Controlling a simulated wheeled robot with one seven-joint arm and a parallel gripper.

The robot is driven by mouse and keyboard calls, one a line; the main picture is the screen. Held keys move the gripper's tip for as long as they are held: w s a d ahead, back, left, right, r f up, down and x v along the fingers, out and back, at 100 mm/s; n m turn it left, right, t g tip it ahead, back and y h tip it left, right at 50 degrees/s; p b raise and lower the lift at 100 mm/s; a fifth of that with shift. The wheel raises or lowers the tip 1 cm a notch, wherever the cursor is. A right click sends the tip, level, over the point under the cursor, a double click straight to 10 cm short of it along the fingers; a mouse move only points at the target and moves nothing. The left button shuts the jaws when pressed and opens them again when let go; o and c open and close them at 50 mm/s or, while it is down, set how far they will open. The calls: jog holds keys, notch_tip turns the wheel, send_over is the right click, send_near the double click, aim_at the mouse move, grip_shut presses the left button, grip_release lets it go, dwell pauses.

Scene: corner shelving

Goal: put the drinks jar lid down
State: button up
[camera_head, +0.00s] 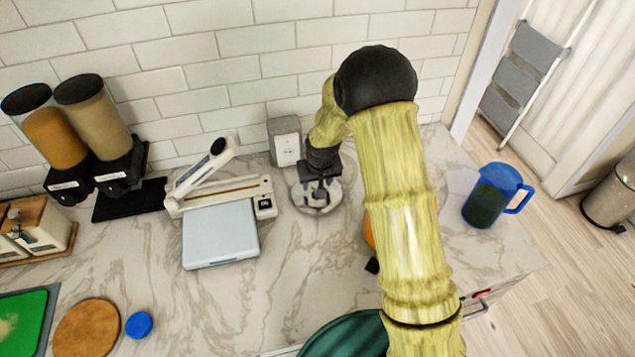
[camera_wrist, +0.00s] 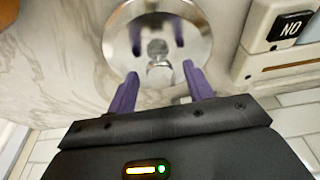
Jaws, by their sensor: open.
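The shiny round metal lid (camera_head: 316,207) lies on the marble counter in front of a small grey box, under my gripper. In the wrist view the lid (camera_wrist: 195,42) shows as a mirror-like disc with a small knob at its middle, reflecting the purple fingers. My gripper (camera_head: 320,187) points down over it. Its two purple fingers are apart in the wrist view (camera_wrist: 159,72), one on each side of the knob; I cannot tell whether they touch it. An orange thing (camera_head: 369,233), perhaps the drinks jar, is mostly hidden behind my arm.
A white sealer-like device (camera_head: 220,195) with a raised arm stands left of the lid, and the grey box (camera_head: 285,141) stands close behind it by the tiled wall. A blue-lidded jug (camera_head: 493,195) stands at the right. The counter's front middle (camera_head: 290,290) is clear.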

aim_at(320, 201)
jog(key=b+v, duration=0.1)
jog(key=v, duration=1)
jog(key=shift+r+b, duration=0.25)
jog(key=shift+b, duration=0.15)
